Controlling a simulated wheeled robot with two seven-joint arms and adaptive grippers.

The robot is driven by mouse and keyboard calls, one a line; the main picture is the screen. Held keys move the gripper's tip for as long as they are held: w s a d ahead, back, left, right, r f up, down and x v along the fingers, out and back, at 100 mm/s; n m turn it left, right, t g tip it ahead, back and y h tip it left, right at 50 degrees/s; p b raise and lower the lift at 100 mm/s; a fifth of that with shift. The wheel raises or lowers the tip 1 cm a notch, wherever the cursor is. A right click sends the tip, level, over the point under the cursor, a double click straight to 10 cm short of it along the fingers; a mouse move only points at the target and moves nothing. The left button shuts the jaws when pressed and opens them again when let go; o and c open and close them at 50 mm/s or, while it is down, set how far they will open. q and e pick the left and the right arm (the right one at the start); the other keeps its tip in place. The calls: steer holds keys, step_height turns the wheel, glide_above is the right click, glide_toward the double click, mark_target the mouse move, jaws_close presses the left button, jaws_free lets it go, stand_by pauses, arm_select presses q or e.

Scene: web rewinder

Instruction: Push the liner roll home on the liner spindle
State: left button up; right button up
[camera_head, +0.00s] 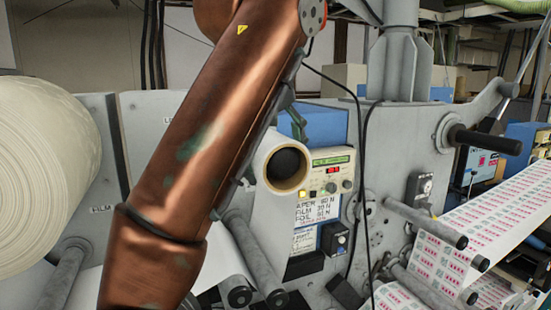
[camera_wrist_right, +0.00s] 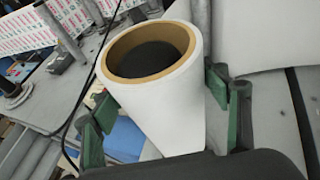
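The liner roll (camera_head: 266,215) is a white roll with a tan cardboard core. It sits around the dark liner spindle (camera_head: 287,164), whose round end shows inside the core. In the right wrist view the roll (camera_wrist_right: 177,107) fills the middle, with the dark spindle end (camera_wrist_right: 152,60) inside its core. My right gripper (camera_wrist_right: 165,110) straddles the roll, with green-padded fingers at both sides. The right finger looks close against it; a blue gap shows by the left one. Whether both touch cannot be told. In the head view my copper arm hides much of this gripper. My left gripper is not seen.
A large cream roll (camera_head: 40,165) stands at the far left. A control panel (camera_head: 331,175) and black hanging cables (camera_head: 365,200) are right of the liner roll. Grey rollers (camera_head: 427,222) and the printed label web (camera_head: 500,215) lie farther right. Roller ends sit below.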

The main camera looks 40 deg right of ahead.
steer(key=c, duration=1.1)
